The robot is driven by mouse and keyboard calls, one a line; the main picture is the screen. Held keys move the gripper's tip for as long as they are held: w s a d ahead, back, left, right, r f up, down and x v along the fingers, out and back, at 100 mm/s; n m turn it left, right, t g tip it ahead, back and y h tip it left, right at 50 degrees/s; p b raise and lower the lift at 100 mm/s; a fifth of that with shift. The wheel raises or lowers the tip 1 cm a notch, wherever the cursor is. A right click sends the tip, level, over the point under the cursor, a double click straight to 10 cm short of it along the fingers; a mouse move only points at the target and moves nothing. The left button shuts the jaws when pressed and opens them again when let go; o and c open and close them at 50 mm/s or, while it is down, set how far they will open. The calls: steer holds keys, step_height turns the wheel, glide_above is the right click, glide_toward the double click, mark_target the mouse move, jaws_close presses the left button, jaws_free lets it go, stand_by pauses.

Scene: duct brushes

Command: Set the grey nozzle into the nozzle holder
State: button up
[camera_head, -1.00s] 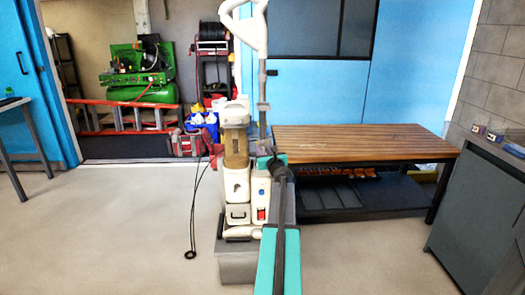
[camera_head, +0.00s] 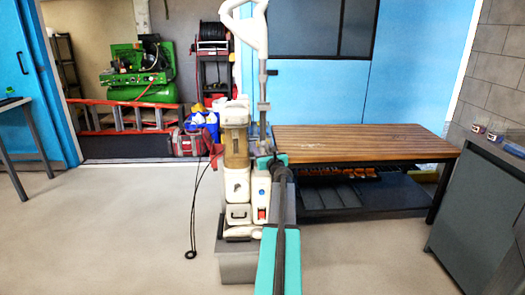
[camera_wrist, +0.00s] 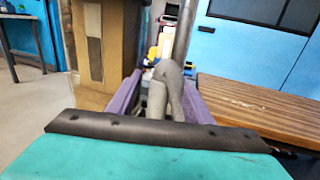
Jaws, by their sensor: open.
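In the wrist view my gripper (camera_wrist: 163,77) reaches forward with its two purple fingers apart. A rounded grey piece (camera_wrist: 167,95), which may be the grey nozzle, shows between the fingers. I cannot tell whether it touches them. In the head view the far end of my teal and black arm (camera_head: 278,262) lies in front of the upright cleaning machine (camera_head: 236,185), and the fingers cannot be made out. The machine's beige side (camera_wrist: 100,45) is close on the left in the wrist view. I cannot pick out the nozzle holder.
A wooden-topped bench (camera_head: 350,142) stands right of the machine; its edge is near in the wrist view. A grey cabinet (camera_head: 480,210) is at the far right. A black cord (camera_head: 194,215) hangs to the floor. The floor at left is open. A green compressor (camera_head: 140,75) stands behind.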

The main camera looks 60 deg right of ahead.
steer(key=v, duration=1.3)
steer(key=shift+s+a+p, duration=0.2)
steer(key=shift+p, duration=0.2)
steer(key=shift+r, duration=0.1)
step_height(320, 180, up, 5)
steer(key=p, duration=0.4)
stand_by(0.6)
stand_by(0.4)
